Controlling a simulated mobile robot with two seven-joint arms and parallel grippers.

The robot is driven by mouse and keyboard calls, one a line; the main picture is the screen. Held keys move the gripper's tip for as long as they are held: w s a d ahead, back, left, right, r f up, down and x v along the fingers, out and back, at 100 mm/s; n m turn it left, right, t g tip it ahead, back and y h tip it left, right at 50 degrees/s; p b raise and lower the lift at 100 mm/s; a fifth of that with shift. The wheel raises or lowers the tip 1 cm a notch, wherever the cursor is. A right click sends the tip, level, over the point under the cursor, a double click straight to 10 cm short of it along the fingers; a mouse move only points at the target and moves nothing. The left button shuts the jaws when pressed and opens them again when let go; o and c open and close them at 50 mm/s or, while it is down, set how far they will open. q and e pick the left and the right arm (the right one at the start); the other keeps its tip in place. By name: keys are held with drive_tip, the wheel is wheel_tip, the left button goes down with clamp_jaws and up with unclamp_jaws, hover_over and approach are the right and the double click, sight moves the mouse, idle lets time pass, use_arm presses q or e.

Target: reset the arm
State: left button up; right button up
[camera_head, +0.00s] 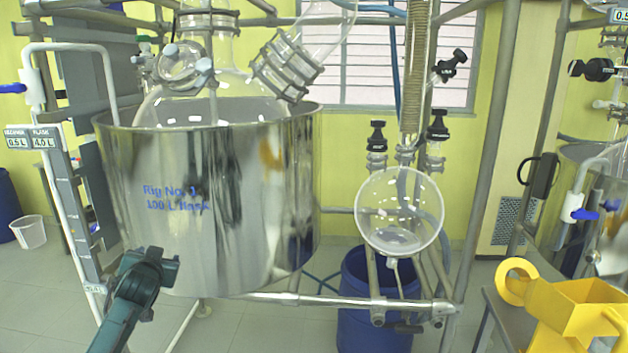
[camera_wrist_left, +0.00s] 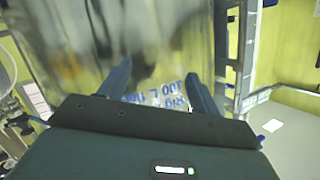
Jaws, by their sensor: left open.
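My left arm comes in from the lower left in the head view. My left gripper (camera_head: 146,262) is in front of the lower left part of a large shiny metal vessel (camera_head: 230,230) marked "Rig No. 1 100 L flask". In the left wrist view the two fingers of this gripper (camera_wrist_left: 160,84) stand apart with nothing between them. The vessel's wall (camera_wrist_left: 150,40) and its blue lettering, upside down, lie beyond the fingers. I cannot tell how wide the gap to the wall is. My right gripper is not in view.
A round glass flask (camera_head: 400,205) hangs above a blue drum (camera_head: 370,325) right of the vessel. White pipes (camera_head: 72,205) stand left of it. A yellow object (camera_head: 570,305) is on a grey table (camera_head: 510,315) at the lower right. A white bucket (camera_head: 28,232) stands far left.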

use_arm(q)
drive_tip(key=w+d+r+m+t+h, duration=0.2)
drive_tip(key=d+r+t+h, duration=0.1)
drive_tip(key=d, duration=0.1)
drive_tip(key=s+d+f+m+g+h, duration=0.1)
drive_tip(key=s+d+f+h, duration=0.1)
drive_tip(key=s+d+f, duration=0.6)
drive_tip(key=s+d+f+m+g+h, duration=0.15)
drive_tip(key=s+d+f, duration=0.25)
drive_tip(key=s+f, duration=0.45)
drive_tip(key=s+d+f+g, duration=0.1)
drive_tip(key=s+d+f, duration=0.2)
drive_tip(key=s, duration=0.4)
drive_tip(key=s+d+f+n+g+h, duration=0.1)
drive_tip(key=s+d+f, duration=0.1)
drive_tip(key=s, duration=0.6)
drive_tip(key=s+d+f+g+h, duration=0.1)
drive_tip(key=s+d+f, duration=0.2)
drive_tip(key=s+d, duration=0.2)
drive_tip(key=s, duration=0.3)
drive_tip(key=shift+s+f+n+g, duration=0.15)
drive_tip(key=shift+f+n+g, duration=0.2)
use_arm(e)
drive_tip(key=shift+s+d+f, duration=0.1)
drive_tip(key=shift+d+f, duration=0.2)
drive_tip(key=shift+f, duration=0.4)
use_arm(q)
drive_tip(key=shift+h, duration=0.25)
drive_tip(key=shift+c, duration=0.3)
